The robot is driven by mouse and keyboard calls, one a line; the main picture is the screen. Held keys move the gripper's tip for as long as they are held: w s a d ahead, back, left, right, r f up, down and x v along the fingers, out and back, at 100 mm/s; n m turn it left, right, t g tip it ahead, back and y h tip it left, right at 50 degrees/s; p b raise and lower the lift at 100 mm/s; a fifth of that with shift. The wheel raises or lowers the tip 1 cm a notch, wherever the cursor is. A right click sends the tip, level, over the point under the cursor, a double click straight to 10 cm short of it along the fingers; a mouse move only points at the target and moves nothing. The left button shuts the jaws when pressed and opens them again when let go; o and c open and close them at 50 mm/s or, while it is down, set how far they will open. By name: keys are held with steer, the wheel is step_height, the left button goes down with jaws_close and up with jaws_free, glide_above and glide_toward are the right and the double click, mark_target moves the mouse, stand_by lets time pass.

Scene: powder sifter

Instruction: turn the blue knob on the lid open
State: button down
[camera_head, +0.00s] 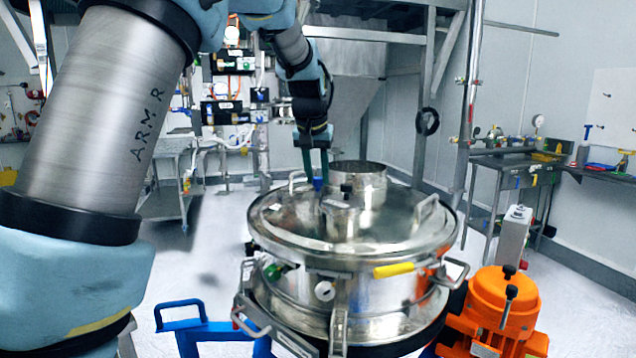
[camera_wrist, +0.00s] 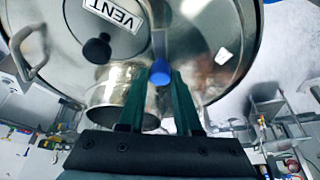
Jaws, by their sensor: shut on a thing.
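In the wrist view the blue knob (camera_wrist: 160,73) sits between the tips of my two dark green fingers. My gripper (camera_head: 316,168) reaches down from above onto the knob and is shut on it; it also shows in the wrist view (camera_wrist: 157,78). The knob's sides are partly hidden by the fingers in the head view.
A VENT plate (camera_wrist: 115,12) and a black knob (camera_wrist: 97,50) lie beside the blue knob. The steel collar (camera_head: 358,172) rises close to my fingers. Lid handles (camera_head: 425,209) stand at the rim. An orange motor (camera_head: 500,305) is at the lower right.

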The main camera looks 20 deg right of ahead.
steer(key=m+g+h+b, duration=0.1)
steer(key=m, duration=0.3)
steer(key=shift+w+a+b, duration=0.15)
steer(key=shift+b, duration=0.2)
steer(key=shift+m+g+h, duration=0.3)
steer(key=shift+m+g, duration=0.4)
steer(key=shift+m, duration=1)
steer(key=shift+b, duration=0.3)
steer(key=c, duration=0.6)
jaws_free()
steer(key=shift+r, duration=0.1)
steer(key=b+v, duration=0.2)
steer(key=v, duration=0.8)
steer(key=shift+r, duration=0.25)
steer(key=shift+a, duration=0.15)
